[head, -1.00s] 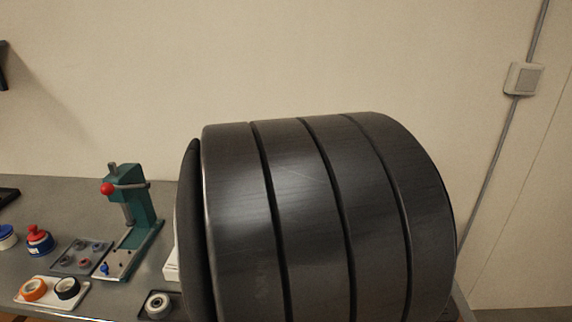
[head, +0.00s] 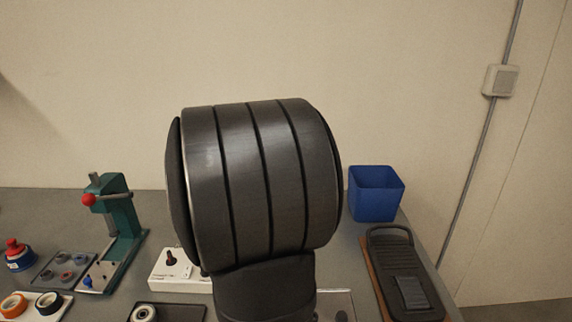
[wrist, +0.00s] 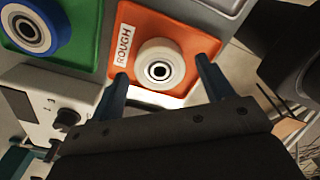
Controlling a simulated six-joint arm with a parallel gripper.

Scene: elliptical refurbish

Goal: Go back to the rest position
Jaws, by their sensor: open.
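My gripper (wrist: 160,78) shows in the wrist view with its two blue-grey fingers spread apart and nothing between the tips. Beyond the fingertips a white wheel (wrist: 149,56) with a dark centre sits on an orange tray (wrist: 196,44) labelled "ROUGH". The wheel appears apart from the fingers, but the distance is hard to judge. Another wheel with a blue rim (wrist: 46,42) sits on a green tray (wrist: 87,14) at the upper left. In the head view my dark arm link fills the middle and the gripper is hidden.
A teal press with a red knob (head: 122,225) stands at the left of the grey table (head: 62,205). A white box with a dark knob (head: 158,276) is partly behind my arm. A blue bin (head: 376,195) and a black ribbed object (head: 408,270) are at right.

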